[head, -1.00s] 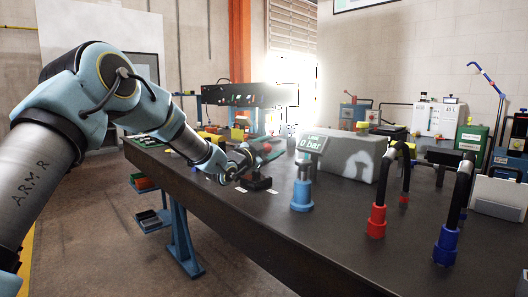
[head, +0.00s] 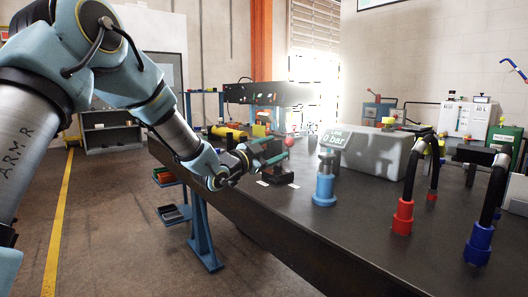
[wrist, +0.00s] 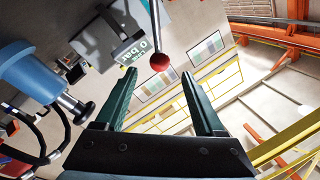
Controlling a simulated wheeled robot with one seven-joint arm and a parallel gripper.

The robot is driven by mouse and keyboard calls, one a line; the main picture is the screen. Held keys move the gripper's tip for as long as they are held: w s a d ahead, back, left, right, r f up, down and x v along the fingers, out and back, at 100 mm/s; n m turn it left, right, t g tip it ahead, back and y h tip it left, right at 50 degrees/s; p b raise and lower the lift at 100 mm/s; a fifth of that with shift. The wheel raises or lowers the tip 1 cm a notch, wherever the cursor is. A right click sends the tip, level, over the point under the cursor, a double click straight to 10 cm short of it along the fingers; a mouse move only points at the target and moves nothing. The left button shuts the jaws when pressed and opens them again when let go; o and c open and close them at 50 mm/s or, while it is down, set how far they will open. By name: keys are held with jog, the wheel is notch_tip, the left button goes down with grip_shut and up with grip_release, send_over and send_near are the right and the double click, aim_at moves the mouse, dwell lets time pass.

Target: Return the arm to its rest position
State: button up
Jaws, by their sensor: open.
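My arm (head: 170,125) reaches from the left of the head view over the near edge of the dark workbench. My gripper (head: 274,153) is at its end, beside a black block with a red-knobbed lever (head: 289,142). In the wrist view my gripper (wrist: 158,95) shows two green fingers spread apart with nothing between them. The red knob (wrist: 160,62) appears beyond and between the fingers there; I cannot tell whether anything touches.
The workbench (head: 290,225) bears a blue cylinder fitting (head: 324,185), a "0 bar" display (head: 335,138), a grey block (head: 385,155) and hoses with a red coupling (head: 402,215) and a blue coupling (head: 478,243). Floor left of the bench is open.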

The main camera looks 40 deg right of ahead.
jog(key=w+a+f+n+t+y+p, duration=0.25)
jog(key=w+a+n+y, duration=0.35)
jog(key=a, duration=0.5)
jog(key=w+a+f+n+t+y+p, duration=0.1)
jog(key=w+a+n+t+y+p, duration=0.2)
jog(key=w+a, duration=0.7)
jog(key=s+a+f+n+y+p, duration=0.2)
jog(key=a+n+y, duration=0.2)
jog(key=a, duration=0.9)
jog(key=s+a+n+g+y+p, duration=0.1)
jog(key=s+a+n+y, duration=0.15)
jog(key=a, duration=0.65)
jog(key=s+a+n+g+y+p, duration=0.2)
jog(key=s+a+n, duration=0.15)
jog(key=a, duration=0.45)
jog(key=s+a+n+g+y+p, duration=0.1)
jog(key=s+a+n+g, duration=0.2)
jog(key=s+a, duration=0.6)
jog(key=shift+s+a+n, duration=0.15)
jog(key=shift+s+n, duration=0.45)
jog(key=shift+s, duration=0.65)
